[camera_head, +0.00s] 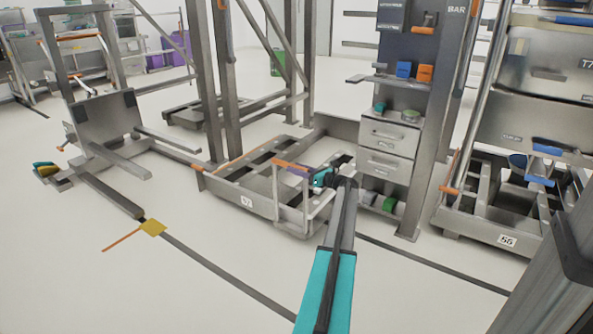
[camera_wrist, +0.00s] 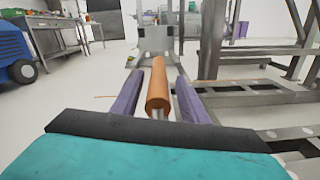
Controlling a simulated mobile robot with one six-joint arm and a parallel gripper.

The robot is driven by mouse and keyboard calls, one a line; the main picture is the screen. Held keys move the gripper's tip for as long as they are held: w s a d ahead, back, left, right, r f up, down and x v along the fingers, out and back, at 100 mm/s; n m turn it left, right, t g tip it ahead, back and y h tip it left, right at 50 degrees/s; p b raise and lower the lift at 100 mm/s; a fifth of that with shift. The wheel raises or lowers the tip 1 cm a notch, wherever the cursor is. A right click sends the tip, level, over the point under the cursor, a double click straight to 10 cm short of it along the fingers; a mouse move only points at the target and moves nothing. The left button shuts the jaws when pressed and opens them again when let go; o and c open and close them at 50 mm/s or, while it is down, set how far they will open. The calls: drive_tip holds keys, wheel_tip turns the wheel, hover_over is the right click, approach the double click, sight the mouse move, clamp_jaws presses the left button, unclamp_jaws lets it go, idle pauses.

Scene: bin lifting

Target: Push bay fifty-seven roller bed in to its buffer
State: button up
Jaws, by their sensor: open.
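The bay fifty-seven roller bed (camera_head: 232,195) is a low grey frame on the floor, with a "57" plate on its side. A grey upright hoop (camera_head: 277,200) stands at its right end, topped by an orange bar handle (camera_head: 288,164). My gripper (camera_head: 303,171) is open at this handle, reaching in from the right. In the wrist view the orange handle (camera_wrist: 158,88) lies lengthwise between the two purple fingers, with a visible gap on each side. The fingers are not closed on it.
A grey drawer cabinet (camera_head: 388,152) stands close behind my gripper. Bay 56 (camera_head: 485,222) is at the right. A dark floor line (camera_head: 215,262) with a yellow marker (camera_head: 152,228) crosses the open floor in front. A blue machine (camera_wrist: 14,50) shows in the wrist view.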

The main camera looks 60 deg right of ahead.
drive_tip(key=shift+s, duration=0.15)
drive_tip(key=shift+s+a+r+p, duration=0.15)
drive_tip(key=shift+s+p, duration=0.2)
drive_tip(key=shift+s, duration=0.25)
drive_tip(key=s+p, duration=0.4)
drive_tip(key=s, duration=0.8)
drive_tip(key=shift+s+a, duration=0.2)
drive_tip(key=shift+a, duration=0.15)
